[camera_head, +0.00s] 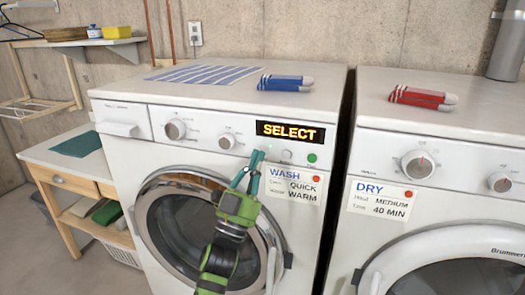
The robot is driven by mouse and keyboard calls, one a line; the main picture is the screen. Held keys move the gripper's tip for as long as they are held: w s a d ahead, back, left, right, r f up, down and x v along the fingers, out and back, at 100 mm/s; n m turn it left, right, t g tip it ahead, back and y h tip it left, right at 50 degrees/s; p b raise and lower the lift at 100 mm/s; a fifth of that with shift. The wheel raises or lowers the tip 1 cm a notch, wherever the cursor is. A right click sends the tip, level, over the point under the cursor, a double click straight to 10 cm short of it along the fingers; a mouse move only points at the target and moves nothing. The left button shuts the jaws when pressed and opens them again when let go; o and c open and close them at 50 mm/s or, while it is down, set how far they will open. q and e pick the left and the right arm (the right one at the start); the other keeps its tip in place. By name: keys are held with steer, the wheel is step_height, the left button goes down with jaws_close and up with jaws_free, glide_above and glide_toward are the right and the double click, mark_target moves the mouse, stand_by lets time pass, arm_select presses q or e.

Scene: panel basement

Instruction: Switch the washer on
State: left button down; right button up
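The white washer (130,165) stands left of centre, with its round door closed. Its panel has a left dial (175,130), a second dial (226,141), a display (290,132) reading "SELECT", a pale round button (287,154) and a green button (312,158). A card (292,186) below reads "WASH", "QUICK", "WARM" with a red dot. My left gripper (259,153), green with teal fingers, is in front of the panel between the second dial and the pale button. Its fingertips look together and empty; I cannot tell whether they touch the panel. My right gripper is not in view.
A dryer (450,150) with a "DRY" card (380,199) stands close on the right. Folded blue socks (285,82) and a striped cloth (205,74) lie on the washer. Red socks (423,97) lie on the dryer. A wooden table (75,185) stands left.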

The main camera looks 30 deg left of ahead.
arm_select(q)
steer(key=s+d+p, duration=0.1)
steer(key=s, duration=0.5)
steer(key=shift+d, duration=0.2)
stand_by(0.4)
